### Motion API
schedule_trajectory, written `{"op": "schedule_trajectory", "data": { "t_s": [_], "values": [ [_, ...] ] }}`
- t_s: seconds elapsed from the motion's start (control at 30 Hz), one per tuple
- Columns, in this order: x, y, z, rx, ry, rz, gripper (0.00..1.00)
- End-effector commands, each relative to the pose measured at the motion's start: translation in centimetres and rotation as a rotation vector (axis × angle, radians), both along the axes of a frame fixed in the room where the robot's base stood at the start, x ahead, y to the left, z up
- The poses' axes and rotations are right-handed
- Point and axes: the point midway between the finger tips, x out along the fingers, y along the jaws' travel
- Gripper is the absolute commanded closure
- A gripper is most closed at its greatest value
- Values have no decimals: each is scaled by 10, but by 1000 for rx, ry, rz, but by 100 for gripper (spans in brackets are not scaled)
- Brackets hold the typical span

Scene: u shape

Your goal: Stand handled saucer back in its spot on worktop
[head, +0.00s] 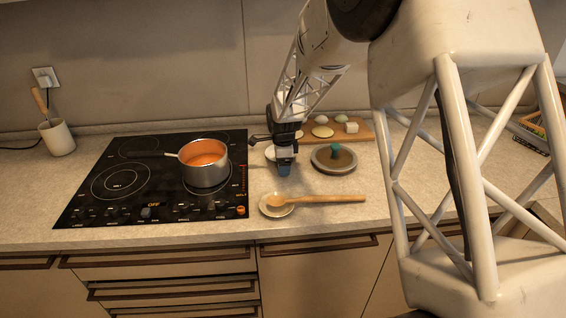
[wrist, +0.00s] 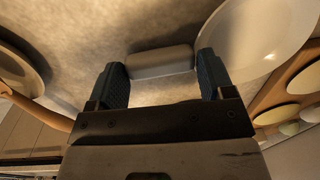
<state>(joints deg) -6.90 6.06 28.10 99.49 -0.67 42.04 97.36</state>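The handled saucer is pale and smooth, and its dish (wrist: 262,35) fills the upper right of the wrist view. A short grey bar that looks like its handle (wrist: 160,60) spans the gap between my fingertips. In the head view a pale edge of the saucer (head: 270,153) shows behind and left of my gripper (head: 285,168), which hides the rest. My gripper (wrist: 163,82) points down close over the worktop (head: 340,222) with its blue-grey fingers wide apart. I see no clear grip on the bar. Whether the fingertips touch it I cannot tell.
A wooden spoon (head: 330,199) rests on a small dish (head: 275,211) in front. A round lid (head: 333,160) with a teal knob is close on the right. A board (head: 362,133) with egg-like items stands behind. An orange-filled pot (head: 208,177) is on the hob (head: 120,205) at left.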

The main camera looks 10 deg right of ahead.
Motion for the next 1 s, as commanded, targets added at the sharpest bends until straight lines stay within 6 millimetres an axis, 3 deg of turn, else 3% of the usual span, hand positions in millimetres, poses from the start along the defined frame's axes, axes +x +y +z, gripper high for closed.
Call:
{"op": "schedule_trajectory", "data": {
  "t_s": [0.03,0.13,0.57,0.77,1.0],
  "values": [
    [0,0,0,0,0,0,16],
    [0,0,0,0,0,0,1],
    [0,0,4,0,-1,0,1],
    [-1,0,20,0,-2,0,1],
    [-4,0,55,0,-2,0,1]
  ]
}}
